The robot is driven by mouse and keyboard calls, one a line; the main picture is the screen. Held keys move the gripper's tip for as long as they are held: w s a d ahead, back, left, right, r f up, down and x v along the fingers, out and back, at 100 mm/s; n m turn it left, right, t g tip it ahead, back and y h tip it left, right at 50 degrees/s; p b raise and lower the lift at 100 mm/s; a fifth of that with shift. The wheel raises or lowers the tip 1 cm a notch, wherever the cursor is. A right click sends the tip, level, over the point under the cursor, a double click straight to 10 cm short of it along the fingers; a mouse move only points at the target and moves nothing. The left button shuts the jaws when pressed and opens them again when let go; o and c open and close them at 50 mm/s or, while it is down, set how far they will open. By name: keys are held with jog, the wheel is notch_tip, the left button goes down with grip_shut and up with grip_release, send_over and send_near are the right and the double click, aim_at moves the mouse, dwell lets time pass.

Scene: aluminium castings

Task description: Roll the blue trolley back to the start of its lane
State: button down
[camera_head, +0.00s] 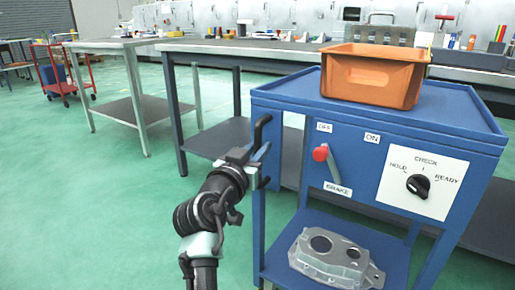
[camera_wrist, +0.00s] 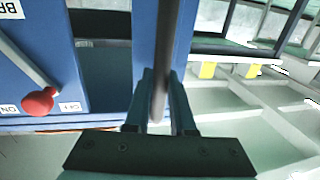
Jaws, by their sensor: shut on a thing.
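The blue trolley (camera_head: 285,190) stands at the right in the head view, with its blue post (camera_wrist: 147,35) in the wrist view. My gripper (camera_head: 258,160) is shut on its upright black handle (camera_head: 261,130) at the left side. In the wrist view my fingers (camera_wrist: 160,100) close around the dark handle bar (camera_wrist: 164,45). The brake lever's red knob (camera_head: 320,153) leans toward the OFF label (camera_head: 323,127); it also shows in the wrist view (camera_wrist: 38,102). A black dial (camera_head: 418,186) sits on a HOLD, CHECK, READY plate; its exact setting is unclear.
An orange bin (camera_head: 372,78) stands on the trolley's top and a grey casting (camera_head: 330,257) lies on its lower shelf. Dark workbenches (camera_head: 235,50) run behind it. A red cart (camera_head: 62,75) stands far left. Green floor (camera_head: 90,210) is clear at the left.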

jog(key=c, duration=1)
grip_release()
jog(key=shift+w+a, duration=0.1)
jog(key=shift+a, duration=0.35)
jog(key=shift+o, duration=1.2)
jog(key=shift+d, duration=0.1)
jog(key=p+v, duration=0.5)
jog(key=v, duration=0.8)
jog(key=shift+d, duration=0.1)
